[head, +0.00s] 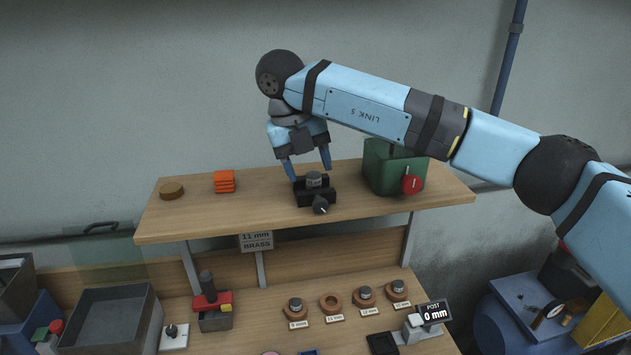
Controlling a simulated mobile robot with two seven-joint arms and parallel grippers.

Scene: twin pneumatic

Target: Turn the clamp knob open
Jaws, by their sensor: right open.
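A black clamp (301,192) stands on the raised wooden shelf, with a small grey cylindrical piece (314,179) set in its top. A dark clamp knob (320,205) with a pale mark on it sticks out of the clamp's front. My right gripper (309,171) points down above the clamp, its two blue fingers apart around the top of the piece. I cannot tell whether the fingers touch it. The gripper is clear of the knob, which is below and in front of it. My left gripper is not in view.
A green box (381,164) with a red knob (412,185) stands right of the clamp. Orange blocks (224,181) and a brown disc (171,190) lie left on the shelf (190,224). A sign reading 11 mm BRASS (256,241) hangs below. Several ringed pieces and a 0 mm display (434,313) are on the lower bench.

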